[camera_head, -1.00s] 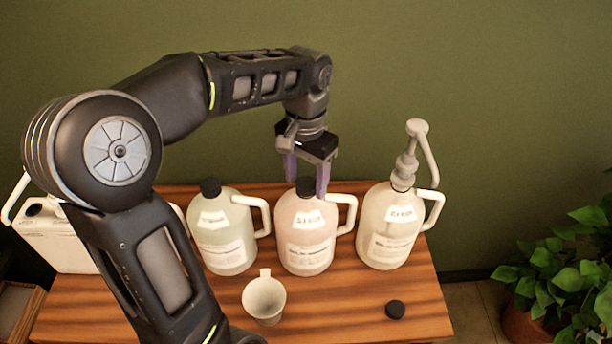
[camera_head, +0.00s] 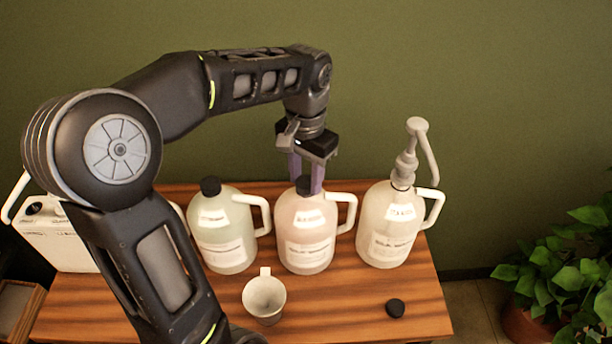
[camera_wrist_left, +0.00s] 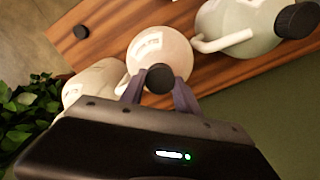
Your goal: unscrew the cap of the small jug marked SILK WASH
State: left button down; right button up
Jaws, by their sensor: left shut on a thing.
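The middle small jug (camera_head: 305,235), pinkish with a white handle on its right, stands upright on the wooden table; its label is too blurred to read surely, but appears to be SILK WASH. Its black cap (camera_head: 304,185) is on its neck. My left gripper (camera_head: 306,182) points down from above and is shut on this cap. In the left wrist view the cap (camera_wrist_left: 160,78) sits between the two purple-grey fingers, with the jug (camera_wrist_left: 160,50) beyond it. My right gripper is not in view.
A greenish capped jug (camera_head: 222,240) stands close on the left. A jug with a pump (camera_head: 390,230) stands on the right. A white cup (camera_head: 264,297) and a loose black cap (camera_head: 395,308) are in front. A white canister (camera_head: 60,240) is at far left.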

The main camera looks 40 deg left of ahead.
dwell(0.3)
pick_arm(q)
jog(key=n, duration=0.4)
jog(key=shift+n, duration=0.3)
jog(key=n, duration=0.3)
jog(key=shift+n+b, duration=0.3)
jog(key=shift+b, duration=0.05)
jog(key=n, duration=0.6)
jog(key=shift+n, duration=0.4)
jog(key=c, duration=0.9)
grip_release()
